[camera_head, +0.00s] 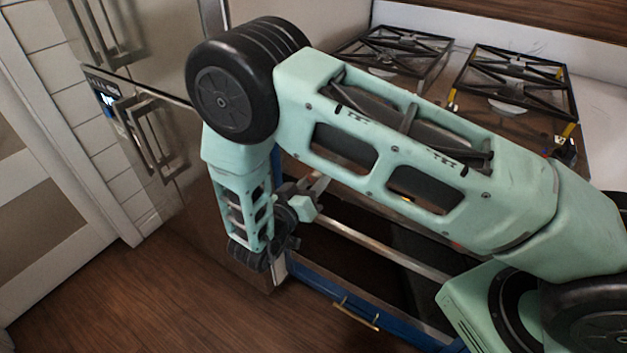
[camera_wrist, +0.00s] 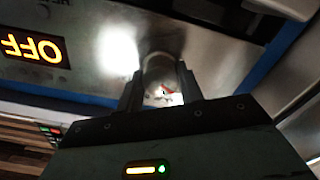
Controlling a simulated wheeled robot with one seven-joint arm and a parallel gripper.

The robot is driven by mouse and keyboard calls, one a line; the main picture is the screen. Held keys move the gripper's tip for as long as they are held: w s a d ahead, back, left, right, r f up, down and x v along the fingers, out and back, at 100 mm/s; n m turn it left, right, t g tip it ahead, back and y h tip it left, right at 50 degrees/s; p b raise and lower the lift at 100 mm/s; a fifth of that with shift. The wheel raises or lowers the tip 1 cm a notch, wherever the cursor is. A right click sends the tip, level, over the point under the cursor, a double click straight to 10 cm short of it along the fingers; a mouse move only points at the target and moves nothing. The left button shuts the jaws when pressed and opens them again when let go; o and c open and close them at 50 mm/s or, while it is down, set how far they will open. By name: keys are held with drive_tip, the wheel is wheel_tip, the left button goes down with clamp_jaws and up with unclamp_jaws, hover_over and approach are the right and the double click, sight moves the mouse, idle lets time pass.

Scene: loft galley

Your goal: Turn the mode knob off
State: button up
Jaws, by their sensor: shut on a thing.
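In the wrist view, the mode knob (camera_wrist: 162,72) is a pale round knob with a red mark on its face, on a steel panel (camera_wrist: 90,55). My gripper (camera_wrist: 162,90) has one finger on each side of it and is shut on it. A lit display (camera_wrist: 32,47) on the same panel shows OFF in orange letters, turned over in the picture. In the head view, my gripper (camera_head: 307,190) is at the front of the steel range, partly behind my arm. The knob is hidden there.
A stove top with black grates (camera_head: 515,80) lies behind my arm. A rail-like oven handle (camera_head: 385,247) runs below the panel. A blue drawer with a brass handle (camera_head: 355,315) is under it. Steel doors with handles (camera_head: 150,130) stand at left. The wooden floor (camera_head: 130,300) is clear.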

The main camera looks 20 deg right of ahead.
drive_tip(key=shift+f, duration=0.1)
drive_tip(key=o, duration=1)
drive_tip(key=b+v, duration=0.1)
drive_tip(key=v, duration=1.6)
drive_tip(key=shift+s+a, duration=0.15)
drive_tip(key=shift+a, duration=0.05)
